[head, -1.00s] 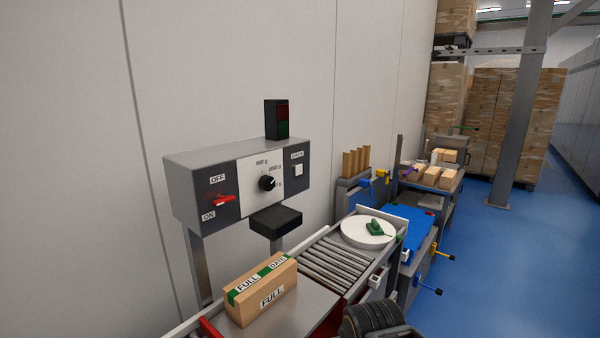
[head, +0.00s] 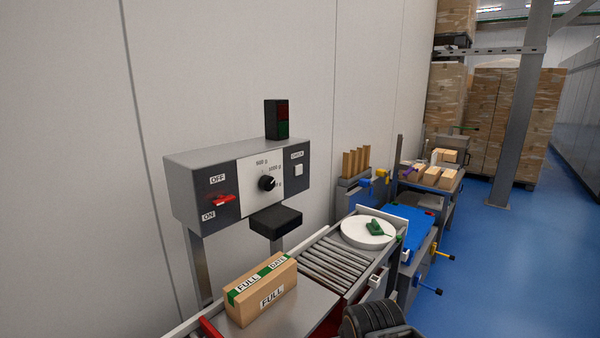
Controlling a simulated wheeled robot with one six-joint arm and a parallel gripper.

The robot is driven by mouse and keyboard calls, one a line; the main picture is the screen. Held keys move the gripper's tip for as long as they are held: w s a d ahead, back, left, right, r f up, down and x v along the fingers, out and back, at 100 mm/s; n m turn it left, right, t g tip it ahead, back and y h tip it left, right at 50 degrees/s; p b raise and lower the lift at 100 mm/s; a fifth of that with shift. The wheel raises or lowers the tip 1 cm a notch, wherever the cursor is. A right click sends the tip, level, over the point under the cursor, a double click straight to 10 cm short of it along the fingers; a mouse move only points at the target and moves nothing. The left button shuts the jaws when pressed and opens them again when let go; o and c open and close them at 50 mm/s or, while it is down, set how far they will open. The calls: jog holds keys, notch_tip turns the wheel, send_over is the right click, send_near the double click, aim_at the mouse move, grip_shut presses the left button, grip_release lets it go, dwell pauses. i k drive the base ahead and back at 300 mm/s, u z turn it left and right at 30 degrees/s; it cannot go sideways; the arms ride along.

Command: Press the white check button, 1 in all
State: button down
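The white check button (head: 298,170) is a small square on the right dark panel of the grey control box (head: 205,155), under a small label. My gripper is not in view; a dark rounded part (head: 370,319) at the bottom edge seems to be part of my arm, and it is well below and right of the button. Nothing covers the button.
The box also has a red OFF/ON switch (head: 223,200), a black dial (head: 267,183) and a dark signal lamp (head: 277,119) on top. A taped carton (head: 262,298) sits on the conveyor below. A white round plate (head: 367,233) lies beyond the rollers (head: 335,262).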

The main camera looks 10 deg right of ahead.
aim_at(299, 168)
jog(key=u, duration=3.05)
jog(key=k, duration=1.5)
jog(key=z, duration=1.5)
jog(key=i, duration=1)
